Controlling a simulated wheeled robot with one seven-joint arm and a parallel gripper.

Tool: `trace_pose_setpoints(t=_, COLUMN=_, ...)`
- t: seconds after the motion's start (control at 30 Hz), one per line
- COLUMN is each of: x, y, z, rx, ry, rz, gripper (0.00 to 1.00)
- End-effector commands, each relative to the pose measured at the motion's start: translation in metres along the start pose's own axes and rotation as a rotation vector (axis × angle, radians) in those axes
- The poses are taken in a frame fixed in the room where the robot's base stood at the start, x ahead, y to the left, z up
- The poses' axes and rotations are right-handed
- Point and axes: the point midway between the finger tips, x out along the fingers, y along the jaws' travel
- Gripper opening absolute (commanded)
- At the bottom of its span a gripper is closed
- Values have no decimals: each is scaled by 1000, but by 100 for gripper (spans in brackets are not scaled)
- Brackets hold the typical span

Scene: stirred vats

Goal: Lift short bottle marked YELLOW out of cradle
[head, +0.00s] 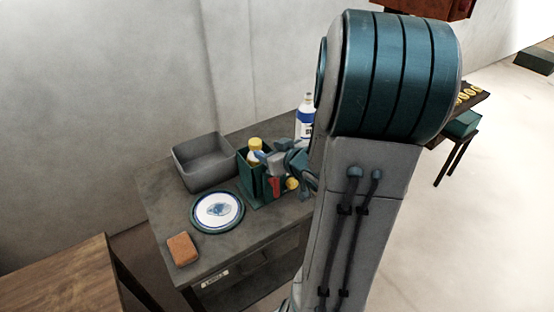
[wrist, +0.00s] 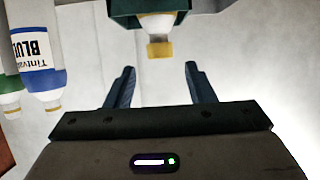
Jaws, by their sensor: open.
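A bottle with a yellow cap (head: 255,144) stands in the dark green cradle (head: 252,182) on the grey table. In the wrist view, which is upside down, its yellow-ringed cap and neck (wrist: 159,48) show below the green cradle edge (wrist: 205,22). No marking on this bottle is readable. My gripper (head: 268,160) is beside the cradle, partly hidden by my arm in the head view. In the wrist view my gripper (wrist: 160,76) is open and empty. The cap lies ahead of the gap between its fingertips, apart from both fingers.
A bottle marked BLUE (wrist: 38,60) stands to one side, with another bottle (wrist: 9,95) beside it. A grey bin (head: 205,165), a white and blue plate (head: 218,211) and an orange-brown block (head: 182,249) are on the table (head: 235,248).

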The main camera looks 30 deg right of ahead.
Motion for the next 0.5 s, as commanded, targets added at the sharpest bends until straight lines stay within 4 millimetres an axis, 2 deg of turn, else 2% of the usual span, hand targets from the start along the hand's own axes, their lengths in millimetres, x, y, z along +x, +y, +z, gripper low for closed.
trace_pose_setpoints(t=0.5, x=-29, y=0, z=2, rx=-3, ry=1, rz=3, gripper=49)
